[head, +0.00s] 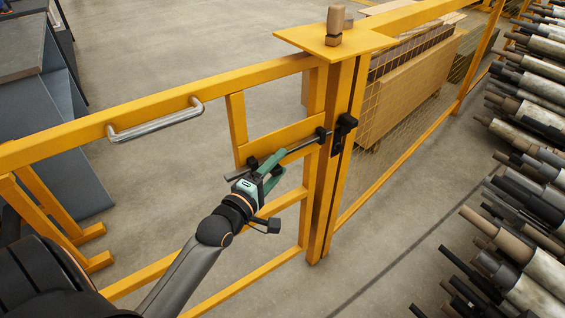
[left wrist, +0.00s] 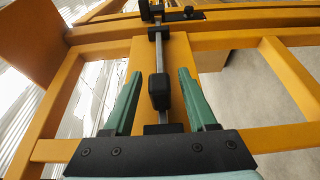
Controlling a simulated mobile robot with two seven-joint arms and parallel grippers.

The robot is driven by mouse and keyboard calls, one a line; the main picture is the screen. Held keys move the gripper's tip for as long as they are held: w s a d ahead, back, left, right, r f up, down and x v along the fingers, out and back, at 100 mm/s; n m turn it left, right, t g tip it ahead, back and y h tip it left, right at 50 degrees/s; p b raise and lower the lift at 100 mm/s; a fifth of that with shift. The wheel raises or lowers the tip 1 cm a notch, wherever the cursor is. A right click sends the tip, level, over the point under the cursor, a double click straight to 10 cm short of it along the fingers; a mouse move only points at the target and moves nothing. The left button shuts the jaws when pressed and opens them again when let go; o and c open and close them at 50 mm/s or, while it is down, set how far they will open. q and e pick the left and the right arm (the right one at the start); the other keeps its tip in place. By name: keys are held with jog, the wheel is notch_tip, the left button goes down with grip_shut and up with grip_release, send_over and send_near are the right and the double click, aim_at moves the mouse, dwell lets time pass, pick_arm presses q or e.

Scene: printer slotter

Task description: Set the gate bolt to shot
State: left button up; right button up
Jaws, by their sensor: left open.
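The gate bolt is a grey rod (head: 300,146) lying along a yellow plate on the gate (head: 285,139). It also shows in the left wrist view (left wrist: 158,60), running away from my gripper. Its black knob (left wrist: 160,91) stands between my left gripper's green fingers (left wrist: 158,80), with a gap on each side. The left gripper (head: 273,168) is open at the bolt's near part. The rod's far end is at a black guide (head: 322,134) near the black keeper (head: 343,131) on the post. I cannot tell whether the tip is inside the keeper. My right gripper is not in view.
A bent metal pull handle (head: 155,124) is on the gate's top rail. A yellow ledge (head: 335,42) with a brown knob tops the post. Mesh fencing and stacked boards (head: 405,95) stand behind. Racked rollers (head: 520,215) fill the right side. Floor is open beyond the gate.

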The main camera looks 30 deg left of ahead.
pick_arm(q)
jog(key=shift+w, duration=1.05)
jog(key=shift+c, duration=0.3)
grip_shut()
dwell(0.4)
